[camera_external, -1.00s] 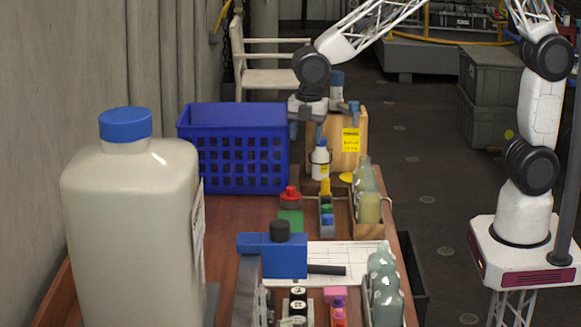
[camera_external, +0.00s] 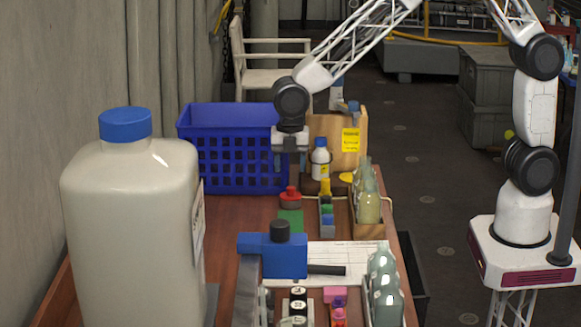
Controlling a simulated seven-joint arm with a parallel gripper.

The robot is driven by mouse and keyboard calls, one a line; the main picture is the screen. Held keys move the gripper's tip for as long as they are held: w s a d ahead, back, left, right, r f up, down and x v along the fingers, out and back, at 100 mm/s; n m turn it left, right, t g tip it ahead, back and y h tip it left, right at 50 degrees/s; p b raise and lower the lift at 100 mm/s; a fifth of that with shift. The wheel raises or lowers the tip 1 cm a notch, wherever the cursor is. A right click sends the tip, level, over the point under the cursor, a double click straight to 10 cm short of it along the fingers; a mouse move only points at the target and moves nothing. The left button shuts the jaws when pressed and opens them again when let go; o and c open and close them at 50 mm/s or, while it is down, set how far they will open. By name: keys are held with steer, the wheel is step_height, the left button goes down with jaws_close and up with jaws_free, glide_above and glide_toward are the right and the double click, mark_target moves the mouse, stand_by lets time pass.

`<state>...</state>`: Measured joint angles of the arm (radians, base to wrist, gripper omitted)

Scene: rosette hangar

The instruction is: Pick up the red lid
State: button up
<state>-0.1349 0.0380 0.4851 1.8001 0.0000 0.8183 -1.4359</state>
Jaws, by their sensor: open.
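The red lid (camera_external: 290,196) lies on the wooden table, just behind a small green piece and in front of the blue basket. It looks like a low disc with a raised knob on top. My gripper (camera_external: 290,166) is above the red lid and a little behind it, pointing down. It is open and empty, and apart from the lid. The fingertips are small and partly blend with the basket behind them.
The blue basket (camera_external: 228,150) stands behind and left. A white bottle (camera_external: 319,160) and a wooden board (camera_external: 353,130) are to the right. A row of coloured pieces (camera_external: 326,205), glass bottles (camera_external: 367,200) and a blue clamp-like tool (camera_external: 285,258) are nearby. A large jug (camera_external: 130,230) fills the left front.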

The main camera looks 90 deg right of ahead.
mark_target(291, 187)
steer(key=shift+f, duration=0.75)
steer(key=shift+f, duration=0.1)
steer(key=shift+s+d+f, duration=0.1)
steer(key=shift+d+f, duration=0.05)
steer(key=shift+f, duration=2.35)
steer(key=shift+c, duration=0.5)
steer(key=c, duration=0.9)
